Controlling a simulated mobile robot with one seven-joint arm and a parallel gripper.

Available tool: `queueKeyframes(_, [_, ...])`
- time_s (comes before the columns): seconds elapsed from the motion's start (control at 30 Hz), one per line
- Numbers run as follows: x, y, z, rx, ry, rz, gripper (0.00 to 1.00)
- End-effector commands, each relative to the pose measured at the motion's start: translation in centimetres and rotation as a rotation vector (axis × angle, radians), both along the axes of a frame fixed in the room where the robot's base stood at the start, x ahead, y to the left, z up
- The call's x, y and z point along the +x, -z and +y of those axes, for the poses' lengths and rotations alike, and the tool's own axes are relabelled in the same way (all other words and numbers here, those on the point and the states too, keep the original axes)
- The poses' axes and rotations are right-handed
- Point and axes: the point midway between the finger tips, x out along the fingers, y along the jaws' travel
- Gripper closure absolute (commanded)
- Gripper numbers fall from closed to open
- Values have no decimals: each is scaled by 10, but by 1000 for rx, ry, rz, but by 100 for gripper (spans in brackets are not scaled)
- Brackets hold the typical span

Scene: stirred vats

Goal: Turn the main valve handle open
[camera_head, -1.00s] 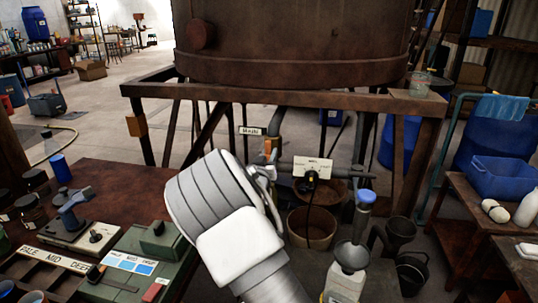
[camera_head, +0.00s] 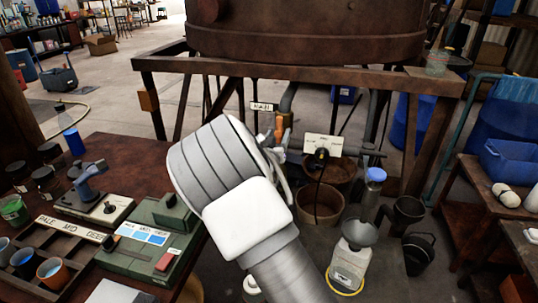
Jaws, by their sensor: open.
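The main valve has an orange handle (camera_head: 279,127), standing roughly upright on the grey pipe below the rusty vat (camera_head: 310,35). A small white label (camera_head: 262,106), which seems to read "MAIN", is just left of it. My gripper (camera_head: 277,152) is open, just below the handle in the picture. My white wrist hides most of the gripper and the lower part of the valve. I cannot tell whether the fingers touch the handle or stand around it.
A second valve with a black knob and a white dial plate (camera_head: 322,147) is close on the right. Buckets (camera_head: 320,205) and a funnel on a jug (camera_head: 348,265) stand below. The vat's rusty frame (camera_head: 300,72) crosses above. A cluttered bench (camera_head: 120,160) is at left.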

Motion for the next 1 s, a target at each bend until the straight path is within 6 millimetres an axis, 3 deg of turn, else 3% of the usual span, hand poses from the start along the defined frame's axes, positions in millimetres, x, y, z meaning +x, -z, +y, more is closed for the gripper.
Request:
queueKeyframes(0.5, [-114, -1, 23, 0, -3, 3, 44])
queueKeyframes(0.7, [-137, 0, 27, 0, -1, 1, 44])
queueKeyframes(1.0, [-142, 0, 28, 0, 0, 0, 44])
